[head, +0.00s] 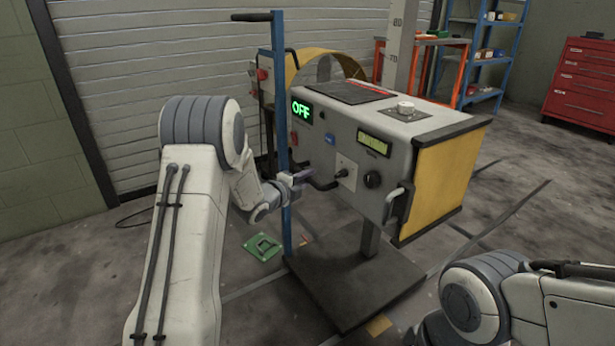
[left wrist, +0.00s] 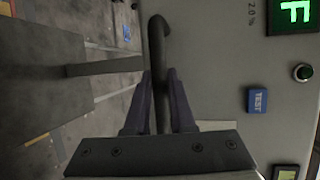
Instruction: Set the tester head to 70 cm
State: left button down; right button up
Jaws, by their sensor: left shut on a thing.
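The tester head (head: 372,135) is a grey box with yellow sides, carried on a grey column (head: 398,40) marked 70 and 80. The 70 mark shows above the box's top. Its green display (head: 302,110) reads OFF. A black crank handle (head: 326,184) sticks out of a pale plate on its front. My left gripper (head: 298,179) is shut on this crank; in the left wrist view its fingers (left wrist: 160,100) stand on both sides of the dark crank bar (left wrist: 159,45). My right arm shows at lower right, but its gripper is out of view.
A blue upright post (head: 280,120) stands close by my left gripper. A dark base plate (head: 350,285) lies below the head. A green item (head: 262,246) lies on the floor.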

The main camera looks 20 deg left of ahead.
pick_arm(q)
jog(key=shift+f, duration=0.45)
jog(key=shift+r, duration=0.1)
jog(key=c, duration=0.8)
grip_release()
jog(key=shift+r, duration=0.1)
jog(key=shift+o, duration=0.2)
jog(key=shift+s, duration=0.1)
jog(key=p+v, duration=0.2)
jog(key=v, duration=0.8)
jog(key=shift+s, duration=0.15)
